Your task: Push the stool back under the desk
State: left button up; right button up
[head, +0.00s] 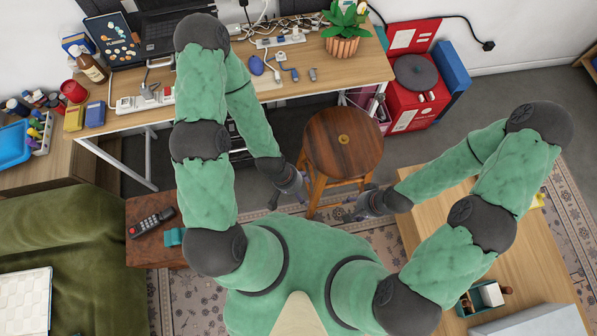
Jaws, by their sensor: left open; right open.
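The stool (343,150) has a round brown wooden seat and lighter wooden legs. It stands at the front edge of the desk (300,72), with its seat mostly out in front of the desktop. My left gripper (292,196) is open and low at the left side of the stool, near its legs. My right gripper (358,207) is open and low at the stool's front right, close to a leg. I cannot tell whether either gripper touches the stool. The lower legs are partly hidden by the seat and my grippers.
Red boxes (412,100) stand right of the desk. A potted plant (343,30), cables and a laptop (160,32) are on the desk. A brown side table (150,250) with a telephone is at left. A wooden table (520,262) is at right. A patterned rug (190,300) covers the floor.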

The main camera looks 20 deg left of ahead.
aim_at(345, 144)
jog(key=k+l, duration=0.15)
jog(key=k, duration=0.15)
jog(key=k+l, duration=0.2)
jog(key=l+z, duration=0.5)
jog(key=z, duration=0.2)
